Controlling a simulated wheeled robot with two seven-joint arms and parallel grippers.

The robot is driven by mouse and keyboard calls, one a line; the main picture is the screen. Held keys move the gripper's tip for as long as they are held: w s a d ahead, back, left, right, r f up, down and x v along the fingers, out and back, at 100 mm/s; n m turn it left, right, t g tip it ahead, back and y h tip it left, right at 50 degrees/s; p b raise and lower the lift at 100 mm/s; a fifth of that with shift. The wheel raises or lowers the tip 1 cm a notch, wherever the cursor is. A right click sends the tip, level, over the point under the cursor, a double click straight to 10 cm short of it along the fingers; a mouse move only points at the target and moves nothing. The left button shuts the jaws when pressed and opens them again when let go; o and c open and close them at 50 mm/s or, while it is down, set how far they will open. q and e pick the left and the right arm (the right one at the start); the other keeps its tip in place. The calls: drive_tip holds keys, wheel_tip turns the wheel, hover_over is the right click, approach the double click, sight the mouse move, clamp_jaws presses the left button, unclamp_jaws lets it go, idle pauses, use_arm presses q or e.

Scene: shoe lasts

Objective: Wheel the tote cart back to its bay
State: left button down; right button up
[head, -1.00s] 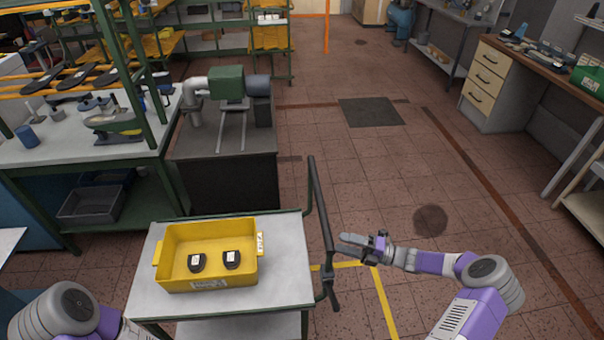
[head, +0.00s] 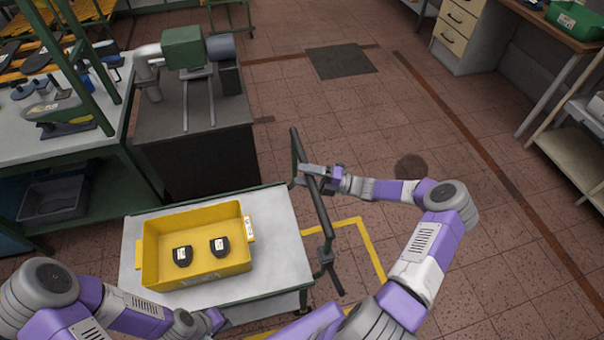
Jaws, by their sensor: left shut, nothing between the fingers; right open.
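The tote cart has a pale grey top (head: 275,215), a green frame and a dark push handle (head: 312,190) on its right side. A yellow tote (head: 150,238) with two dark labelled pieces inside stands on it. My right gripper (head: 312,172) is open at the upper part of the handle, overlapping it in the head view; contact is unclear. My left gripper (head: 217,319) is shut and empty at the cart's near edge, low in the picture and partly hard to make out.
Yellow floor lines (head: 368,245) run right of and beneath the cart. A dark machine stand (head: 205,160) is close behind it. A green-framed bench (head: 90,150) stands to the left. Open tiled floor lies right, with a shelf (head: 575,150) at the far right.

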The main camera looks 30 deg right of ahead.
drive_tip(key=shift+w+a+r, duration=0.1)
drive_tip(key=shift+w+a, duration=0.15)
drive_tip(key=shift+a, duration=0.1)
clamp_jaws()
